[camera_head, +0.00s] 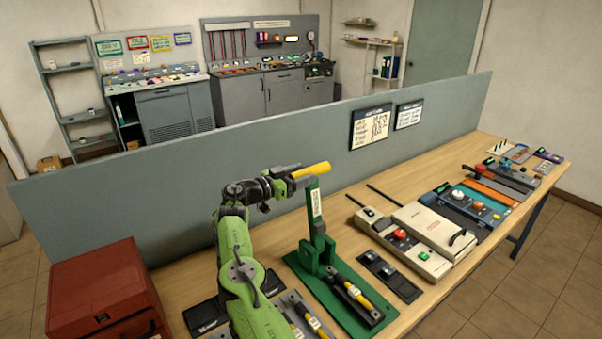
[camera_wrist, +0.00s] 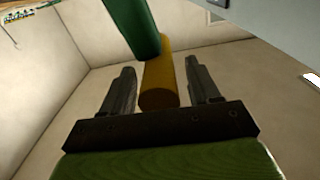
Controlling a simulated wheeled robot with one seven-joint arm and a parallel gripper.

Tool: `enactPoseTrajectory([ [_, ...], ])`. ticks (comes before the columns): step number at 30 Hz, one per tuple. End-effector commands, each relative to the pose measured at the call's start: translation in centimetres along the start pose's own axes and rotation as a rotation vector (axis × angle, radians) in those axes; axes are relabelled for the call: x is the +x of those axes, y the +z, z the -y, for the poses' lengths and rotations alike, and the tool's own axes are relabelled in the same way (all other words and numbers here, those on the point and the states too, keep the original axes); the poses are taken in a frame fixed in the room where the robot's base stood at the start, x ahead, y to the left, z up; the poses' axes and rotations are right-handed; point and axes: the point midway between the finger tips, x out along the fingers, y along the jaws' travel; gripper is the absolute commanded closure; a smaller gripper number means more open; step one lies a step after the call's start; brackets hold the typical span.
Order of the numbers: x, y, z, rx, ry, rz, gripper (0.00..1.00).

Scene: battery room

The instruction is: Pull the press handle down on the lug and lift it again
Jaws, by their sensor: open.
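The press (camera_head: 318,247) is green and stands on a green base plate on the bench. Its lever (camera_head: 314,204) is upright and carries a yellow handle (camera_head: 312,170) at its top, which points sideways. My gripper (camera_head: 291,174) is at the left end of the yellow handle. In the wrist view, the two dark fingers of my gripper (camera_wrist: 162,88) are open, one on each side of the yellow handle (camera_wrist: 159,85), with gaps on both sides. The green lever (camera_wrist: 133,28) rises beyond it. I cannot make out the lug; a yellow and black tool (camera_head: 351,291) lies on the base plate.
A red cabinet (camera_head: 98,290) stands at the left of the bench. A grey-green partition (camera_head: 270,130) runs behind. Right of the press are dark switch pads (camera_head: 389,273) and a beige case (camera_head: 430,232). Several tools (camera_head: 303,312) lie in front of the press.

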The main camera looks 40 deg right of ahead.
Motion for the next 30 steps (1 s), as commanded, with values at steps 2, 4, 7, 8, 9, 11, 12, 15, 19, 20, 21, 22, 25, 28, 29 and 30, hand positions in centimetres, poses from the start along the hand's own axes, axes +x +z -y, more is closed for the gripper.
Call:
enactPoseTrajectory([
  [2, 0.27, 0.03, -0.01, -0.001, 0.000, 0.000, 0.39],
  [4, 0.29, 0.08, -0.01, -0.002, 0.000, 0.000, 0.39],
  [7, 0.26, 0.11, -0.01, -0.002, 0.000, 0.000, 0.39],
  [8, 0.26, 0.11, -0.01, -0.002, 0.000, 0.000, 0.41],
  [9, 0.25, 0.11, -0.01, -0.001, 0.000, 0.000, 0.47],
  [11, 0.24, 0.11, -0.01, -0.001, 0.000, 0.000, 0.56],
  [12, 0.24, 0.11, -0.01, -0.001, 0.000, 0.000, 0.62],
  [15, 0.23, 0.10, 0.01, -0.001, -0.001, 0.000, 0.77],
  [19, 0.21, 0.07, 0.03, -0.001, -0.001, 0.000, 0.97],
  [20, 0.20, 0.07, 0.03, 0.000, -0.002, 0.000, 1.00],
  [21, 0.20, 0.06, 0.04, 0.000, -0.002, 0.000, 1.00],
  [22, 0.20, 0.06, 0.03, 0.000, -0.001, 0.000, 1.00],
  [25, 0.20, 0.06, 0.02, 0.000, -0.001, 0.000, 1.00],
  [28, 0.28, 0.08, -0.07, 0.004, 0.000, 0.001, 1.00],
  [29, 0.34, 0.09, -0.13, 0.007, 0.000, 0.001, 1.00],
  [30, 0.47, 0.11, -0.24, 0.013, 0.000, 0.001, 1.00],
])
